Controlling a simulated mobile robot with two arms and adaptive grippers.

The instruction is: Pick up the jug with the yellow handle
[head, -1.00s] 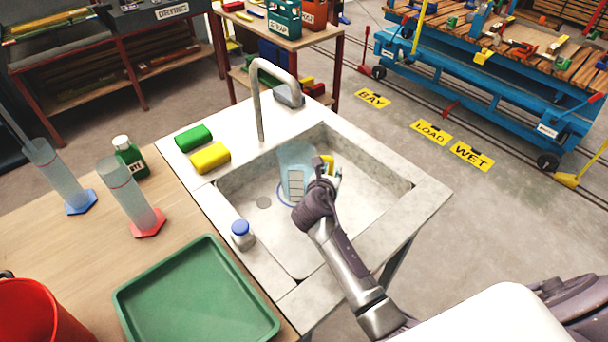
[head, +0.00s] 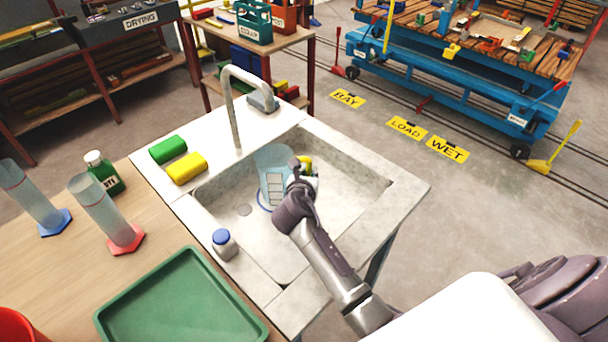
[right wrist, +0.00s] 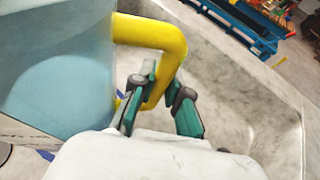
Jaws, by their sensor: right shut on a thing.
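My right gripper (head: 301,172) is at the handle on the jug's right side. In the right wrist view the jug body (right wrist: 60,75) fills the left, and the gripper's green-edged fingers (right wrist: 158,92) are shut on the lower part of the yellow handle (right wrist: 160,38). My left gripper is not in view.
The stone sink (head: 350,195) has a curved faucet (head: 232,105) behind the jug. Green (head: 168,149) and yellow (head: 187,168) blocks and a blue-capped bottle (head: 224,244) sit on its left rim. A green tray (head: 180,310) and two tall cylinders stand on the wooden table.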

